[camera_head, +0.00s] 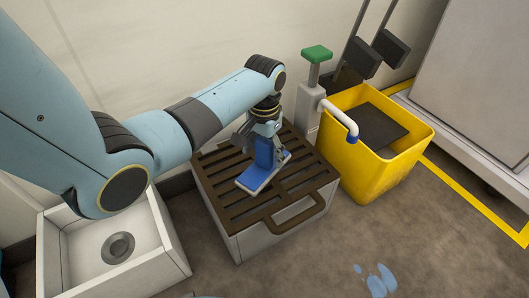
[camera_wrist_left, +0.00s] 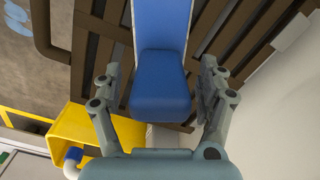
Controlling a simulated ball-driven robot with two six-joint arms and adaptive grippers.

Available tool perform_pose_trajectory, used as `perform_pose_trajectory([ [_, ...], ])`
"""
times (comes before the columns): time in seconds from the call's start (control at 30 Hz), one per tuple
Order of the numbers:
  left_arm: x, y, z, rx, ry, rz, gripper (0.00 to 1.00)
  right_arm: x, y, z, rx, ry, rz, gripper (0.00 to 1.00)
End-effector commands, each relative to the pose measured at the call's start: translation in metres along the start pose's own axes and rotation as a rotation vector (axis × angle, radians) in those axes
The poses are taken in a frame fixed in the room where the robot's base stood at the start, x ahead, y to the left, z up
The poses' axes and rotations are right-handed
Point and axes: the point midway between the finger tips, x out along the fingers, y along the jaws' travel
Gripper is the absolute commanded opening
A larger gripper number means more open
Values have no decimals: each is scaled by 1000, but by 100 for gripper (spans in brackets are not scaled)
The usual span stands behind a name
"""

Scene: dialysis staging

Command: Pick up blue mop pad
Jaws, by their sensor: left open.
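The blue mop pad (camera_head: 258,178) lies on the brown slatted top of a white box in the head view, with a raised blue part at its far end. In the left wrist view the blue mop pad (camera_wrist_left: 160,72) stands between the two fingers. My left gripper (camera_head: 266,128) is above the far end of the pad, pointing down. In the left wrist view my left gripper (camera_wrist_left: 161,85) is open, with one finger on each side of the pad's raised part. I cannot tell whether either finger touches it. My right gripper is not in view.
The slatted box (camera_head: 240,215) has a brown handle at its front. A yellow bucket (camera_head: 375,175) with a grey pad inside stands to the right, beside a green-topped pump (camera_head: 314,75). A white sink (camera_head: 80,270) is at left. Blue puddles (camera_head: 378,283) mark the open floor.

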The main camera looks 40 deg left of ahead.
Motion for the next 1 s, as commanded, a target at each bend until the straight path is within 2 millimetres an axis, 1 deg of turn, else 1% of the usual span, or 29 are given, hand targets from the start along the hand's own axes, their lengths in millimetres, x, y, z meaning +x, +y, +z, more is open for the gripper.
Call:
perform_pose_trajectory([
  [0.03, 2, 0, 0, 0, 0, 0, 75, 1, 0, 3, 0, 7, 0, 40],
  [0.3, 2, 0, 0, 0, 2, 0, 75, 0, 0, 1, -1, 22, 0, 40],
  [0.33, 2, 0, 0, 0, 1, 0, 74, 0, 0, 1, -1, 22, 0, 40],
  [0.87, 2, 0, 0, 0, 1, 0, 4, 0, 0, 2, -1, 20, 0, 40],
  [1.0, 2, 0, 0, 0, 1, 0, 4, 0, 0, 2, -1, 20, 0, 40],
])
